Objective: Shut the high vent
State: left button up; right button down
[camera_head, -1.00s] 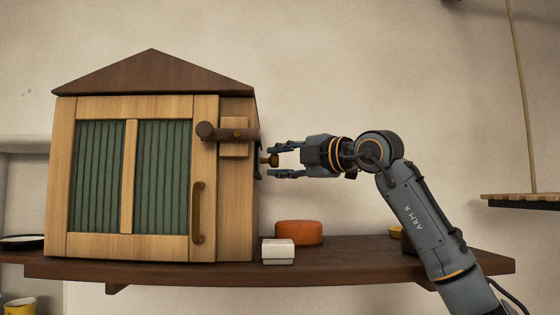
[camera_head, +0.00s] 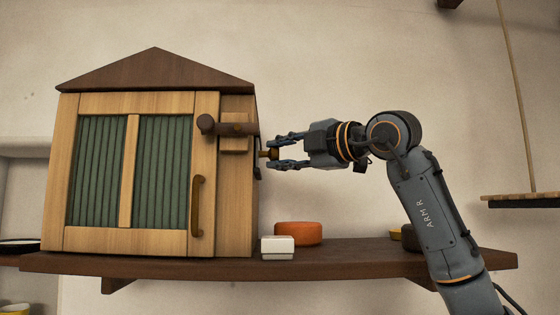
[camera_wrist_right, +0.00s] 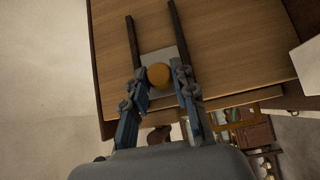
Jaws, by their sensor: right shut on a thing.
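The cabinet (camera_head: 237,200) with a peaked roof stands on a wooden shelf. On its right side, the wrist view shows a pale grey plate (camera_wrist_right: 163,55) between two dark rails, with a round orange-brown knob (camera_wrist_right: 159,76) on it. I take this plate to be the vent's slide. My right gripper (camera_head: 273,154) reaches in from the right, with its fingers shut on the knob, one on each side. The knob (camera_head: 273,153) shows only partly between the fingertips in the head view. The opening behind the plate cannot be made out. My left gripper is not in view.
A dark turning latch (camera_head: 232,128) and a handle (camera_head: 197,206) are on the cabinet front. A white box (camera_head: 278,247) and an orange round block (camera_head: 298,233) sit on the shelf (camera_head: 180,265) below the gripper. A hanging board (camera_head: 520,201) is at far right.

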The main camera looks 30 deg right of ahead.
jog(key=c, duration=1.2)
grip_release()
jog(key=shift+a+f, duration=0.1)
jog(key=shift+f, duration=0.1)
jog(key=shift+o, duration=0.6)
jog(key=shift+s+r, duration=0.15)
jog(key=shift+s, duration=0.1)
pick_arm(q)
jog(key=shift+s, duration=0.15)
pick_arm(e)
jog(key=v, duration=1.2)
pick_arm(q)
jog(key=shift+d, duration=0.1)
